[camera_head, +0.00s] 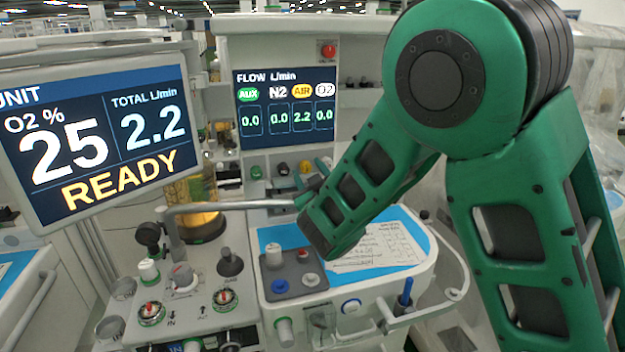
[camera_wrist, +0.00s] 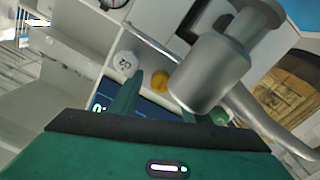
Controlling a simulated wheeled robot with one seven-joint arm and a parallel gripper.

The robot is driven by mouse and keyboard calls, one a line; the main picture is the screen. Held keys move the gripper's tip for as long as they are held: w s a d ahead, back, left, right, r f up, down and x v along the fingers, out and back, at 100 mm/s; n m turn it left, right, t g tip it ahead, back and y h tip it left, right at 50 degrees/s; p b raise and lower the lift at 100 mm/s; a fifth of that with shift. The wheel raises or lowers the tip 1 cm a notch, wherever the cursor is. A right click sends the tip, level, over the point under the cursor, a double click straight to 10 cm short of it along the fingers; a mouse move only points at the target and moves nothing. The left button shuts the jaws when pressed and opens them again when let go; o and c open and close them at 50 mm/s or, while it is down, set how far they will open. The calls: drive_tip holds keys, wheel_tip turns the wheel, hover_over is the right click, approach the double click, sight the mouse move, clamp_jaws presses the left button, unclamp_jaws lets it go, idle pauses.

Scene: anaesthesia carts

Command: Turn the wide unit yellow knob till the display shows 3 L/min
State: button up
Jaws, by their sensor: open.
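The yellow knob (camera_head: 305,167) sits in the row below the flow display (camera_head: 286,108) of the unit in the middle. The display reads AIR 2.2 under the yellow label, with AUX, N2 and O2 at 0.0. My gripper (camera_head: 312,180) is open in front of the knob row, and its fingers partly cover the area around the knobs. In the wrist view the yellow knob (camera_wrist: 160,81) shows between the two green fingers, a little beyond them. One finger is partly hidden behind a grey metal cylinder. I cannot tell whether either finger touches the knob.
The white O2 knob (camera_wrist: 125,63) is close beside the left finger in the wrist view. The grey metal cylinder (camera_wrist: 208,75) and its bar lie close to the gripper. The left monitor (camera_head: 95,135) reads total 2.2, READY. A worktop with papers (camera_head: 385,245) lies below my arm.

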drive_tip(key=v, duration=1)
drive_tip(key=shift+s, duration=0.15)
